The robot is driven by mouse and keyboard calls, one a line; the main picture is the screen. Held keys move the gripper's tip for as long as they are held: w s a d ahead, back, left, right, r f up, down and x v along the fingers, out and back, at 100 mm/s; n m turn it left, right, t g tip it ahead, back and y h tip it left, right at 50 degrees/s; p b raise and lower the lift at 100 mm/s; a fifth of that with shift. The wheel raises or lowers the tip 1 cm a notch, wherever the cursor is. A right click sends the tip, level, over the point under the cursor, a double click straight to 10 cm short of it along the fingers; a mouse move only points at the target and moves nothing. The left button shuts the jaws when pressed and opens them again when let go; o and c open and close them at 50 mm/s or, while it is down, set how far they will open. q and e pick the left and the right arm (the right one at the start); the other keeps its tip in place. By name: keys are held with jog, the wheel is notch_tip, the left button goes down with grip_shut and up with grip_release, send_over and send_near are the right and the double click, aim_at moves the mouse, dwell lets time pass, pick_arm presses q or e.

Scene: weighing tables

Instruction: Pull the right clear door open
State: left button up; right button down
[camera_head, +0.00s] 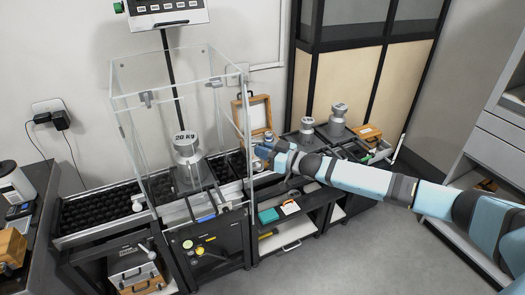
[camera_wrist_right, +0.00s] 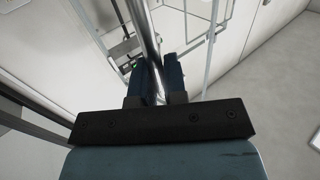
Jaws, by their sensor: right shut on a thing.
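A clear-walled box (camera_head: 150,110) stands on the roller table, with a 20 KG weight (camera_head: 187,152) inside. Its right clear door (camera_head: 230,120) is the see-through panel on the right side; I cannot tell whether it stands ajar. My right gripper (camera_head: 262,152) reaches in from the right, beside that panel. In the right wrist view, my right gripper's dark fingers (camera_wrist_right: 156,82) are closed around an upright metal bar (camera_wrist_right: 146,40), which appears to be the door's handle. The clear panel's frame (camera_wrist_right: 216,40) also shows there. My left gripper is out of view.
More weights (camera_head: 307,128) stand on the right-hand table, near an open wooden case (camera_head: 258,112). A display unit (camera_head: 165,12) is on a pole behind the box. A lower shelf (camera_head: 290,228) is below my right arm. The floor (camera_head: 350,250) in front is clear.

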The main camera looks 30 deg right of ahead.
jog(key=shift+w+d+r, duration=0.1)
jog(key=shift+w+r, duration=0.1)
jog(key=shift+r, duration=0.2)
jog(key=c, duration=1.3)
grip_release()
jog(key=shift+o, duration=0.5)
jog(key=shift+f, duration=0.25)
jog(key=b+v, duration=0.2)
jog(key=v, duration=1.1)
jog(key=shift+s+b, duration=0.3)
jog(key=shift+b, duration=0.05)
jog(key=shift+d, duration=0.1)
